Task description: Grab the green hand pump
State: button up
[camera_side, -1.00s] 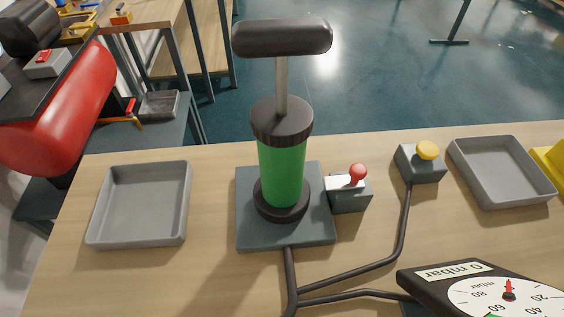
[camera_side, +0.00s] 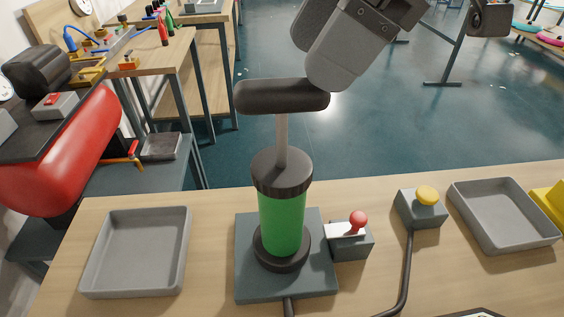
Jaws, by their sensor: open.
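The green hand pump (camera_side: 282,218) stands upright on a dark square base plate (camera_side: 250,285) on the wooden table. It has a green cylinder, black collars, a grey rod and a black horizontal handle (camera_side: 275,96) at the top. The rod is extended, so the handle is well above the cylinder. My gripper (camera_side: 322,55) comes in from the top right, tilted, with its jaws open and empty. Its lower grey finger overlaps the right end of the handle in the picture. I cannot tell whether they touch. Part of my gripper is cut off by the top edge.
Right of the pump are a red-knobbed lever box (camera_side: 352,240) and a yellow button box (camera_side: 422,208). Grey trays lie at the left (camera_side: 135,255) and right (camera_side: 503,218). A black hose (camera_side: 407,275) runs along the table.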

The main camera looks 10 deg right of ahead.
aim_at(289, 82)
jog(key=x, duration=0.5)
jog(key=shift+s+a+f, duration=0.1)
jog(key=shift+a, duration=0.35)
grip_shut()
